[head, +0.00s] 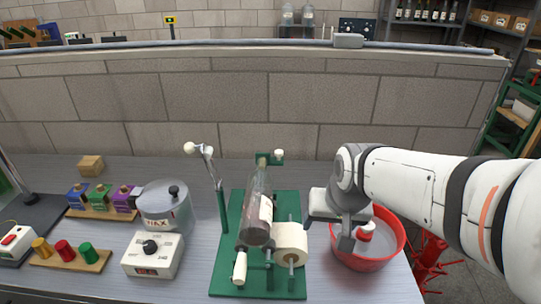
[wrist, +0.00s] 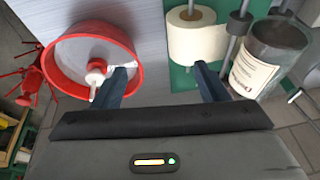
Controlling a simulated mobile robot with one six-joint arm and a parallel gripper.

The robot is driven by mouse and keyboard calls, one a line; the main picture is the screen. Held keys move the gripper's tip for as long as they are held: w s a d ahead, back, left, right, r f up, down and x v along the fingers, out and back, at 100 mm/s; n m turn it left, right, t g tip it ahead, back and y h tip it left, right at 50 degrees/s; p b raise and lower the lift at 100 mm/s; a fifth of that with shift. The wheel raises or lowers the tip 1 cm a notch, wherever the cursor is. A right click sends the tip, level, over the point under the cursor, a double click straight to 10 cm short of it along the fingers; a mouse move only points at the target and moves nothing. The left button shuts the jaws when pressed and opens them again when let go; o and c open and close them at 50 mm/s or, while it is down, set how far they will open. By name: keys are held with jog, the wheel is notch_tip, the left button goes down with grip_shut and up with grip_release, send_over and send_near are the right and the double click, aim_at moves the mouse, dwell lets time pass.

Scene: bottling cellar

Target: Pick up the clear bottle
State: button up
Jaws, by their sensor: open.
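The clear bottle (head: 258,205) lies tilted on a green labelling stand (head: 230,270), its neck up at the back and a cream label on its side. In the wrist view the bottle (wrist: 275,45) shows at the upper right, base towards the camera, outside my fingers. My gripper (head: 329,232) is open and empty, to the right of the bottle and apart from it. In the wrist view my gripper (wrist: 163,75) has its fingers spread, with the paper roll and red basin beyond them.
A white label roll (head: 291,240) on a spindle stands between the bottle and my gripper. A red basin (head: 398,250) of liquid is under my gripper. A lever (head: 215,175) rises left of the bottle. A wax pot (head: 166,208) and control box (head: 152,255) stand further left.

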aim_at(261, 195)
jog(key=o, duration=0.5)
jog(key=shift+t+y, duration=0.3)
jog(key=shift+y, duration=0.4)
jog(key=w+a+r+p, duration=0.1)
jog(key=w+a, duration=0.1)
jog(key=a, duration=0.1)
jog(key=w+a+r, duration=0.1)
jog(key=w+a, duration=0.1)
jog(key=a, duration=0.2)
jog(key=w+a+r+p, duration=0.1)
jog(key=w+a, duration=0.1)
jog(key=a, duration=0.2)
jog(key=shift+a+r+p, duration=0.15)
jog(key=shift+r+p, duration=0.1)
jog(key=shift+p, duration=0.1)
jog(key=shift+c, duration=0.2)
jog(key=a+f, duration=0.1)
jog(key=w+a+f, duration=0.1)
jog(key=shift+w+a+f, duration=0.15)
jog(key=shift+w+a, duration=0.15)
jog(key=shift+a+p+x, duration=0.2)
jog(key=shift+p+x, duration=0.25)
jog(key=shift+x, duration=0.85)
jog(key=shift+a+p+x, duration=0.2)
jog(key=shift+p+x, duration=0.2)
jog(key=shift+x, duration=0.9)
